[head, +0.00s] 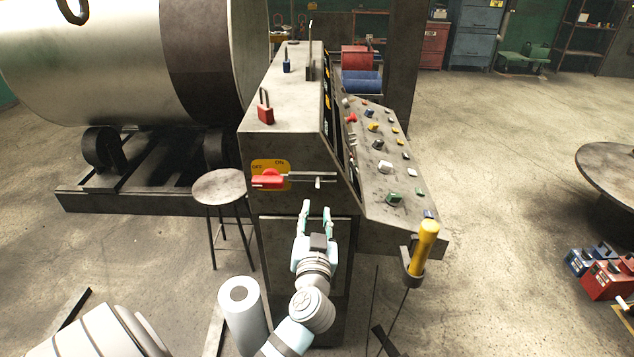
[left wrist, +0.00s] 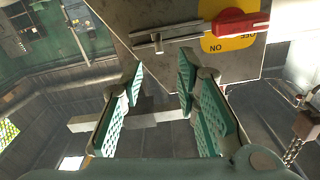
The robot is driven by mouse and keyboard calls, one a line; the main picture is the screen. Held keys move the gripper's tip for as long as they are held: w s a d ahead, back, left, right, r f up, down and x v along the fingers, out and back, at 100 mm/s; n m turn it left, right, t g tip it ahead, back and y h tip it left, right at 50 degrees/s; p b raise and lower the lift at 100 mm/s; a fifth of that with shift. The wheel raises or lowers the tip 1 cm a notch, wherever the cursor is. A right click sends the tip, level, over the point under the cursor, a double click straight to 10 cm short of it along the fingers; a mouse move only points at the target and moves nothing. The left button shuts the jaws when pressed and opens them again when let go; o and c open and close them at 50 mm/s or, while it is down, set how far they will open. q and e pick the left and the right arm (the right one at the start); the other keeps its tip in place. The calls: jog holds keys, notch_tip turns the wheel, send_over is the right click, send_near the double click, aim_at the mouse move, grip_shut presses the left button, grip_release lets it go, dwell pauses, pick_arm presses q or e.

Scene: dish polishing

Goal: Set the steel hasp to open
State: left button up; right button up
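The steel hasp (head: 311,177) is a flat grey bar on the cabinet's front face, with a small pin-like knob hanging near its right part. It also shows upside down in the left wrist view (left wrist: 185,36). Its left end lies close to the red switch handle (head: 267,181) on a yellow ON/OFF plate (head: 284,166); the handle also shows in the left wrist view (left wrist: 241,23). My left gripper (head: 316,212) is just below the hasp, apart from it, with fingers spread and nothing between them; it also shows open in the left wrist view (left wrist: 161,75). My right gripper is not visible.
A red padlock (head: 265,112) and a blue padlock (head: 287,65) stand on the cabinet top. A sloped button panel (head: 390,165) juts out at right, with a yellow-handled tool (head: 424,243) at its front corner. A round stool (head: 221,186) stands left.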

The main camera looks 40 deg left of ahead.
aim_at(317, 183)
pick_arm(q)
jog(key=x, duration=1.1)
jog(key=shift+w+a+f+p, duration=0.1)
jog(key=shift+w+a+p, duration=0.1)
jog(key=shift+w+p, duration=0.15)
jog(key=shift+c, duration=0.4)
grip_shut()
jog(key=shift+f, duration=0.1)
